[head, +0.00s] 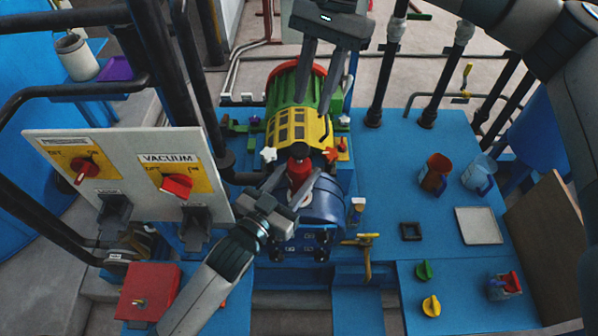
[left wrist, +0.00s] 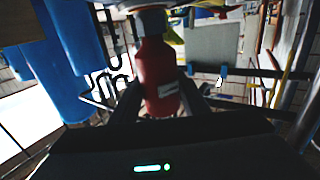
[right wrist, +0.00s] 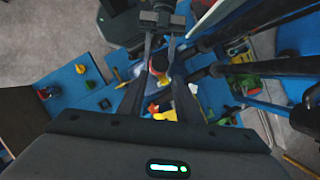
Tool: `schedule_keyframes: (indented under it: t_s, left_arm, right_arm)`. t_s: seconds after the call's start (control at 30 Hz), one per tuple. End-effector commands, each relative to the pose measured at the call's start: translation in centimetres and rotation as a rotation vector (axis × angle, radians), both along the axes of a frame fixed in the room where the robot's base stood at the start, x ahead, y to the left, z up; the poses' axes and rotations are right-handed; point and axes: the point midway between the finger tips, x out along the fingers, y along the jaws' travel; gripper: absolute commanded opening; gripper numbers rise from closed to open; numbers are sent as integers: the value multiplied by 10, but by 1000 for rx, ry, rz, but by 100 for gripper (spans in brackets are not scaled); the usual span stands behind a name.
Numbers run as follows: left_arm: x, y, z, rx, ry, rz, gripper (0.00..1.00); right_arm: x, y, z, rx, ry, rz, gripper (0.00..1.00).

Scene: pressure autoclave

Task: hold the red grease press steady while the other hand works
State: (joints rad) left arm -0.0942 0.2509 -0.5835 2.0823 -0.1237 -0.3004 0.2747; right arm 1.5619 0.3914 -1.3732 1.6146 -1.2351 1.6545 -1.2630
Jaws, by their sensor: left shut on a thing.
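The red grease press (head: 299,171), a red bottle-shaped body with a dark top, stands at the front of the yellow-and-green machine (head: 300,128). My left gripper (head: 295,186) comes from the lower left with its fingers on either side of the press, shut on it. In the left wrist view the red body (left wrist: 158,78) with a pale label fills the space between the fingers. My right gripper (head: 314,104) hangs above the machine, fingers apart and empty. In the right wrist view the press top (right wrist: 159,64) shows beyond its open fingers (right wrist: 160,86).
A panel (head: 130,180) with red VACUUM and other knobs stands at the left. A red box (head: 149,291) lies below it. Dark pipes rise behind.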

Motion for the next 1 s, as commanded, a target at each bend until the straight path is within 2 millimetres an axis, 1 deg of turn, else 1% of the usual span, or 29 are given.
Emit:
schedule_keyframes:
  t_s: [0.17,0.2,0.3,0.47,0.67,1.0]
  left_arm:
    - [0,0,0,0,0,0,4]
    - [0,0,0,0,0,0,4]
    - [0,0,0,0,0,0,4]
    - [0,0,0,0,0,0,4]
    - [0,0,0,0,0,0,4]
    - [0,0,0,0,0,0,4]
  right_arm:
    - [0,0,0,0,0,0,31]
    - [0,0,0,0,0,0,22]
    - [0,0,1,-3,-1,-5,0]
    - [-2,2,4,-24,-3,-43,0]
    - [-7,5,13,-91,-15,-170,0]
    - [-20,15,37,-239,-73,-549,0]
